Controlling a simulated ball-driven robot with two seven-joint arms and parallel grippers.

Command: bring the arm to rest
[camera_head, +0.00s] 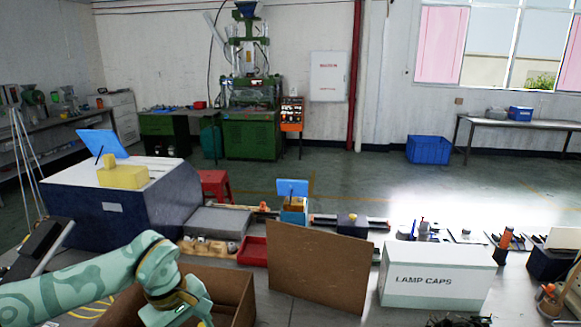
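My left arm comes in from the left edge, pale green with darker patches. Its wrist bends down, and my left gripper (183,308) is low over an open cardboard box (236,288). The bottom edge of the picture cuts it off, so I cannot see its fingertips or whether it holds anything. My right arm and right gripper are not in view.
A brown board (318,266) stands right of the cardboard box. Beyond it is a white LAMP CAPS box (437,276). A red tray (253,251), a grey box (217,222) and a dark blue machine (130,205) stand behind my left arm. Tools crowd the right side.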

